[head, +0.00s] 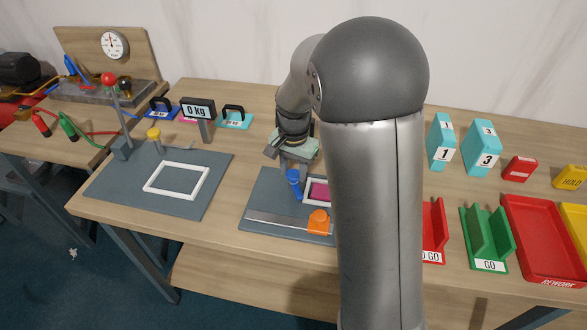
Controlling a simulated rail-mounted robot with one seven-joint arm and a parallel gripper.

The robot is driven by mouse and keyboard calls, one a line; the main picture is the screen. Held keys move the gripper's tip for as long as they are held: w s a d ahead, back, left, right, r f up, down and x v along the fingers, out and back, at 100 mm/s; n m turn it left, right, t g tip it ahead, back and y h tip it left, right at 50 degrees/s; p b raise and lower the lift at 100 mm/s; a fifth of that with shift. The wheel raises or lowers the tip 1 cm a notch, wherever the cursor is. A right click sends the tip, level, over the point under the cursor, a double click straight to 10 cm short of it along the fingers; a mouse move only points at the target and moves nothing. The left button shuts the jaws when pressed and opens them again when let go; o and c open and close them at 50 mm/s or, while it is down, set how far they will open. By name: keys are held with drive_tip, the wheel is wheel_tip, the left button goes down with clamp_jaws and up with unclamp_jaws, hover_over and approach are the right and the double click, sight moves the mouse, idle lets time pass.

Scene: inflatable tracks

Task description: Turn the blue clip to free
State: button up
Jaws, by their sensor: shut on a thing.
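The blue clip (294,183) stands on the grey board (262,193) in the middle of the table, at the left edge of a white frame (308,196) with a magenta inside. My gripper (291,170) points down right over the blue clip, its fingers shut at the clip's top. The contact itself is small and hard to see. Whether the clip is turned across the frame or away from it cannot be told. An orange clip (319,221) sits at the front edge of the same frame. My arm hides the right part of the board and frame.
On the left are another board (120,185) with a white frame, a yellow knob (153,134) and a "0 kg" display (198,108). Right stand teal blocks (482,148), a green GO holder (487,240) and a red tray (541,240).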

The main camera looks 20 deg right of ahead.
sight(294, 174)
drive_tip(key=m, duration=0.5)
drive_tip(key=shift+m+p, duration=0.4)
idle(0.4)
drive_tip(key=o, duration=1)
drive_tip(key=shift+r, duration=0.15)
wheel_tip(294, 174, up, 17)
drive_tip(key=shift+r, duration=0.1)
